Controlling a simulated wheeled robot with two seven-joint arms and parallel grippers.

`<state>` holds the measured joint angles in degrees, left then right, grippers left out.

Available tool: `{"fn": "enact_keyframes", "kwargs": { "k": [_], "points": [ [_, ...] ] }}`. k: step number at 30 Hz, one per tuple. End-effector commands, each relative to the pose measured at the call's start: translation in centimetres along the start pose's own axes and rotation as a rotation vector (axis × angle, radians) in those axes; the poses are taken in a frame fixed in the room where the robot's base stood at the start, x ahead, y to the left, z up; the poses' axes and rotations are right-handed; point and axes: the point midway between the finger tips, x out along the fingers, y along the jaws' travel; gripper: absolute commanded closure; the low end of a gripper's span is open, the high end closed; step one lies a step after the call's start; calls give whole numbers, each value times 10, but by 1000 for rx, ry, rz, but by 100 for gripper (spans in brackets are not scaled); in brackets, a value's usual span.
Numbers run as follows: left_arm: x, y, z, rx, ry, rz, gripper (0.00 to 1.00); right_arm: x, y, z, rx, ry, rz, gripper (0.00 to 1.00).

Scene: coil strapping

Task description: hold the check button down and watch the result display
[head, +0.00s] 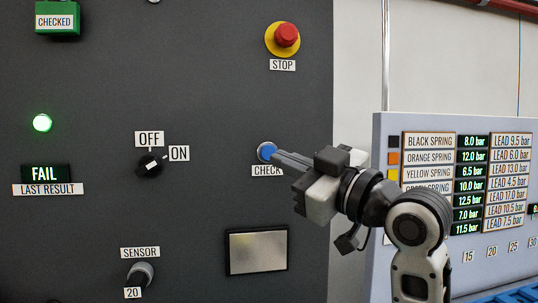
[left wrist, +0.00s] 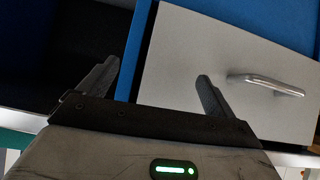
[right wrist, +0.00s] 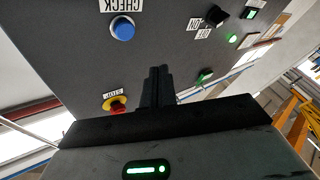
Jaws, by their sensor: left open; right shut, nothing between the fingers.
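The blue check button (head: 266,150) is on the dark panel above its CHECK label. My right gripper (head: 277,156) is shut and empty, its fingertips beside the button's lower right edge in the head view. In the right wrist view the button (right wrist: 122,28) is fully visible, and the shut fingertips (right wrist: 160,70) appear apart from it. The result display (head: 44,173) reads FAIL above a LAST RESULT label. My left gripper (left wrist: 154,72) is open and empty in front of a light drawer front; it is outside the head view.
A red stop button (head: 287,35) sits above the check button. An OFF/ON knob (head: 149,164), a sensor knob (head: 140,273) and a lit green lamp (head: 42,123) share the panel. A spring chart board (head: 386,122) stands right, behind my right arm. A drawer handle (left wrist: 265,84) is near my left gripper.

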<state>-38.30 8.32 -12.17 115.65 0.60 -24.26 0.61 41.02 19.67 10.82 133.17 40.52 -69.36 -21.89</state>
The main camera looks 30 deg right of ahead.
Motion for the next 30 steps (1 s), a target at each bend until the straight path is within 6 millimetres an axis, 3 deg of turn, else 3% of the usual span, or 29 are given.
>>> {"fn": "enact_keyframes", "kwargs": {
  "k": [13, 30],
  "points": [
    [1, -1, -15, 3, 31, 1, 9, 46, 24, 24, -1, -1, -2, 100],
    [2, 0, -5, 2, 11, 1, 9, 53, 28, 28, -1, 1, 0, 100]
  ]
}}
